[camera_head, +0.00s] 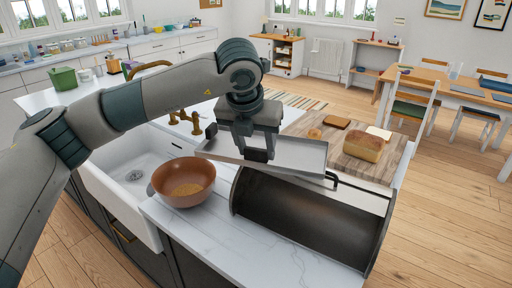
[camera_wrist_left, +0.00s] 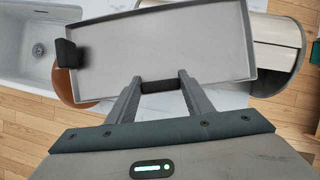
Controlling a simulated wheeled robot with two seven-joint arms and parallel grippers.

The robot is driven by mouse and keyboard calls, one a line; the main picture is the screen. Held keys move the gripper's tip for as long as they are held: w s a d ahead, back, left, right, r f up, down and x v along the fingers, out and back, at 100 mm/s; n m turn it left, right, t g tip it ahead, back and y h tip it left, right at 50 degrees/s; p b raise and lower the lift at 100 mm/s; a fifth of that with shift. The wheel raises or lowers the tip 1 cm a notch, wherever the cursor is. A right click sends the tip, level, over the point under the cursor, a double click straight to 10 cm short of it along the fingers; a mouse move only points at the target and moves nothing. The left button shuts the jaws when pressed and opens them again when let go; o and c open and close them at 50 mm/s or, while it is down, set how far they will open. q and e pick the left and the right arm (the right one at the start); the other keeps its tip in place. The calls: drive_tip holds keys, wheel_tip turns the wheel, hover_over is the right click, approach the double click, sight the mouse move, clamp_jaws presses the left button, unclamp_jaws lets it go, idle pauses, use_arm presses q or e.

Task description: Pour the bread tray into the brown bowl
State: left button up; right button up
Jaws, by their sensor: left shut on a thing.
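The bread tray (camera_head: 300,152), a shallow grey rectangle with black grips, is held above the counter. My left gripper (camera_head: 257,155) is shut on its near long side; the fingers also show in the left wrist view (camera_wrist_left: 160,87). The tray's inside (camera_wrist_left: 165,50) looks bare in the left wrist view. The brown bowl (camera_head: 185,195) stands upright on the counter below the tray's left end, with yellowish bits (camera_head: 186,189) inside. In the left wrist view the bowl (camera_wrist_left: 68,88) is mostly hidden under the tray. My right gripper is not in view.
An open bread box (camera_head: 310,225) lies under and right of the tray. Behind it, a wooden board (camera_head: 300,122) carries a loaf (camera_head: 364,147) and slices. The white sink (camera_head: 130,180) and brass tap (camera_head: 186,120) are left. Bare marble counter (camera_head: 215,240) lies in front.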

use_arm(q)
drive_tip(key=shift+r+p, duration=0.3)
drive_tip(key=shift+r, duration=2.25)
drive_tip(key=shift+s+f, duration=0.1)
